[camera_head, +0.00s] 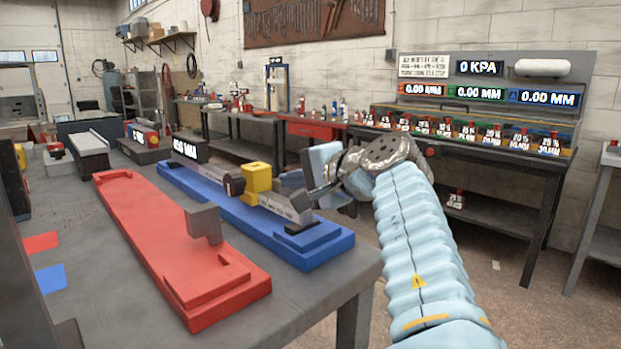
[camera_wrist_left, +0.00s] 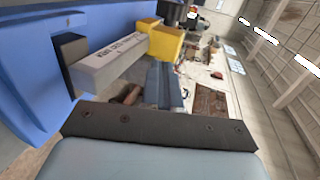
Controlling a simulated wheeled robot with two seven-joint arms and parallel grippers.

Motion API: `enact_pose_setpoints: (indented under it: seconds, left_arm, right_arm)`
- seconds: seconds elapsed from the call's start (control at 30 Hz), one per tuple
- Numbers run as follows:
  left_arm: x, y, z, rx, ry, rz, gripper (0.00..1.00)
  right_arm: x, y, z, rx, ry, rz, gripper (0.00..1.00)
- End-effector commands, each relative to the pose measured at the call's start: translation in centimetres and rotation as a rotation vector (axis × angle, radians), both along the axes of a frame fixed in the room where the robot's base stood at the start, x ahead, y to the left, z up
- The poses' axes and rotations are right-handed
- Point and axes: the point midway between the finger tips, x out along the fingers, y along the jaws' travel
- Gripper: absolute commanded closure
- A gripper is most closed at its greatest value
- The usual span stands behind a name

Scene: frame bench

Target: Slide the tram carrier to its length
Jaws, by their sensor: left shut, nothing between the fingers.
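The blue fixture (camera_head: 262,222) lies along the right side of the bench. On it is a grey lettered bar (camera_head: 290,204), which seems to be the tram carrier, with a yellow block (camera_head: 257,178) around it. In the left wrist view, the lettered bar (camera_wrist_left: 108,64) runs toward the yellow block (camera_wrist_left: 165,42), above the blue fixture (camera_wrist_left: 30,75). A display reading partly in MM (camera_head: 186,149) stands behind the block. My right gripper is not in view.
A red fixture (camera_head: 150,232) with a grey upright block (camera_head: 204,223) lies left of the blue one. Red (camera_head: 41,243) and blue (camera_head: 50,279) patches mark the bench's left part. A bench with displays and several weights (camera_head: 490,132) stands at the back right. Open floor lies between.

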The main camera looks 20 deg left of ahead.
Motion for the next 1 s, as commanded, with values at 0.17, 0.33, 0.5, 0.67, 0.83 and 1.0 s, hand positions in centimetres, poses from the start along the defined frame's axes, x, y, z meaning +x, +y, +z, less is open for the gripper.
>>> enact_pose_setpoints:
  seconds: [0.17,0.33,0.5,0.67,0.83,1.0]
  left_arm:
    - [1.3,3.2,-0.6,-0.001,0.000,0.002,1.00]
    - [2.1,5.0,-0.6,0.000,-0.001,0.000,1.00]
    - [2.4,5.7,-0.6,0.001,-0.001,-0.003,1.00]
    - [2.4,5.7,-0.6,0.001,-0.001,-0.003,1.00]
    - [2.4,5.7,-0.6,0.000,-0.002,-0.002,1.00]
    - [2.7,6.7,-0.6,-0.003,-0.001,0.001,1.00]
  right_arm:
    - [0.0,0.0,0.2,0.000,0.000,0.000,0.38]
    - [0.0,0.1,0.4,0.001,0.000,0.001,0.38]
    - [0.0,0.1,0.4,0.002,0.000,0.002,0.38]
    - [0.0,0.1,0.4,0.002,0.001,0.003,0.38]
    - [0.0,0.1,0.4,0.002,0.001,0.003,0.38]
    - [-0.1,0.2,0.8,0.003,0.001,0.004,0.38]
